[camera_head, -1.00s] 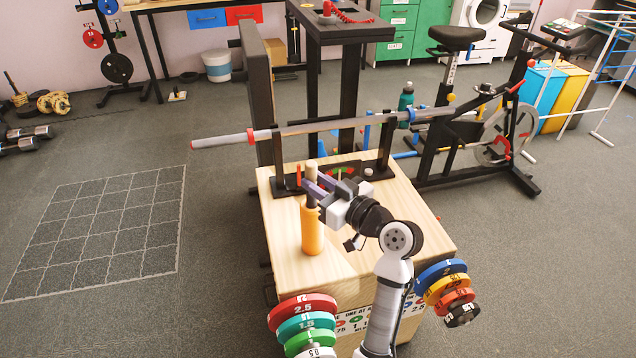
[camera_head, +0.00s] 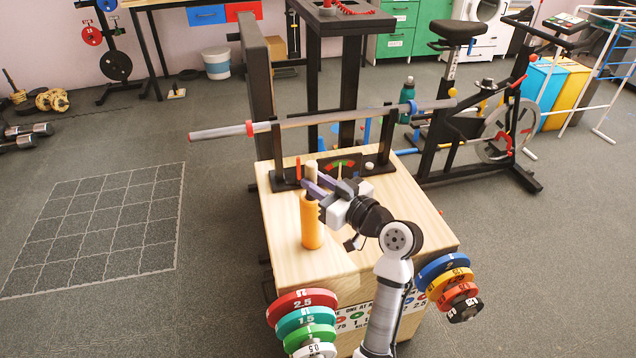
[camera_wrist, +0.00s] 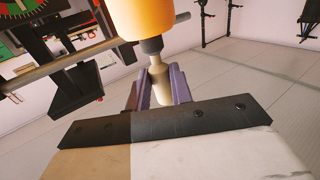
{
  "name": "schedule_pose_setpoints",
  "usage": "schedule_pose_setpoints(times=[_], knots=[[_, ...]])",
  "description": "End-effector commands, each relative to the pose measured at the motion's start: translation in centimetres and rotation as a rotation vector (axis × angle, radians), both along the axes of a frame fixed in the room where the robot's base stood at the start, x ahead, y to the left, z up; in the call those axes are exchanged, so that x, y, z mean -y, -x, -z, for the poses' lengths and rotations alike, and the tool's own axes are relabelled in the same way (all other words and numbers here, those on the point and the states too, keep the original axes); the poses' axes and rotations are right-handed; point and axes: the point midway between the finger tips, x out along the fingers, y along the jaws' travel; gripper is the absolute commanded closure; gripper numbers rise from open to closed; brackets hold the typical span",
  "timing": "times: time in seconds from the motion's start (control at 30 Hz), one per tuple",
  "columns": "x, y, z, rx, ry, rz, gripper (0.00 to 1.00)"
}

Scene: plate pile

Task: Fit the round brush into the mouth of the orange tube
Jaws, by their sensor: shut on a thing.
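The orange tube (camera_head: 311,230) stands upright on the light wooden box top, and it also shows at the top of the wrist view (camera_wrist: 140,18). My gripper (camera_head: 314,189) is shut on the round brush (camera_head: 311,171), whose pale handle sticks up above the fingers. In the wrist view the fingers (camera_wrist: 158,88) grip the pale handle, and the brush's dark part (camera_wrist: 152,46) meets the tube's mouth. The brush is in line with the tube and seems to be at least partly in its mouth. How deep it sits is hidden.
A grey bar (camera_head: 350,118) lies across a black stand behind the tube, with a dial panel (camera_head: 340,168) below it. Coloured weight discs (camera_head: 302,305) hang at the box's front corners. The box top (camera_head: 400,230) to the right is clear.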

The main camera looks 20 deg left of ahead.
Motion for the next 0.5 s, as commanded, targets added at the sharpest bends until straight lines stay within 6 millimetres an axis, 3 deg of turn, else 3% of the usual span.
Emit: schedule_pose_setpoints(times=[0.5], knots=[[0.0,0.0,1.6,-0.003,0.001,0.0,1.0]])
